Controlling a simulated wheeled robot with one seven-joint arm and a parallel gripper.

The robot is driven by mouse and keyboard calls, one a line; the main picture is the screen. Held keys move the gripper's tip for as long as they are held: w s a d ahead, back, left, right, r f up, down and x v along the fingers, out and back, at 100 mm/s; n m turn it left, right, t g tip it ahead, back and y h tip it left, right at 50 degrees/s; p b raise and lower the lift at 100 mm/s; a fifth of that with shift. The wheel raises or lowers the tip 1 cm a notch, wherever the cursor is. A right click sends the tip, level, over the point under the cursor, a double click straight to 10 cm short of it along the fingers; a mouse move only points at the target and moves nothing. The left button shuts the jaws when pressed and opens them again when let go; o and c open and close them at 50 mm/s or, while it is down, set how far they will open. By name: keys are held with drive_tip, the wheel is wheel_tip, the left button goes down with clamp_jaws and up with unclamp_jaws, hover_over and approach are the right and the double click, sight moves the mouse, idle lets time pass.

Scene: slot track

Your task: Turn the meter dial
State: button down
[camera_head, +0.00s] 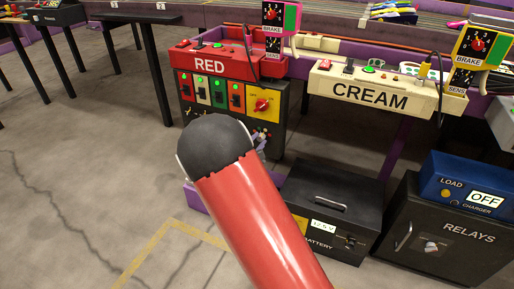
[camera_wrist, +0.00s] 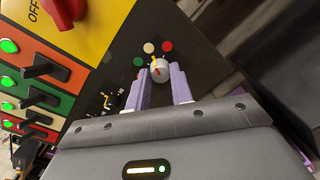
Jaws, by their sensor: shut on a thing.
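The meter dial (camera_wrist: 160,72) is a small round white knob with a red mark, on a dark panel in the wrist view. Green, cream and red dots sit in an arc around its upper side. My gripper (camera_wrist: 161,80) has its two lavender fingers on either side of the dial and is shut on it. In the head view my red arm with its dark rounded joint covers most of the gripper; only a bit of the gripper (camera_head: 260,146) shows at the lower right of the RED unit's dark cabinet.
A red OFF knob (camera_wrist: 63,10) sits above on yellow. In the head view, a black battery box (camera_head: 330,200) and relay cabinet (camera_head: 440,240) stand to the right.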

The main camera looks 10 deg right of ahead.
idle(0.4)
drive_tip(key=c, duration=1.2)
unclamp_jaws()
drive_tip(key=shift+c, duration=0.2)
drive_tip(key=v, duration=0.7)
drive_tip(key=shift+s+a, duration=0.25)
drive_tip(key=shift+s, duration=0.1)
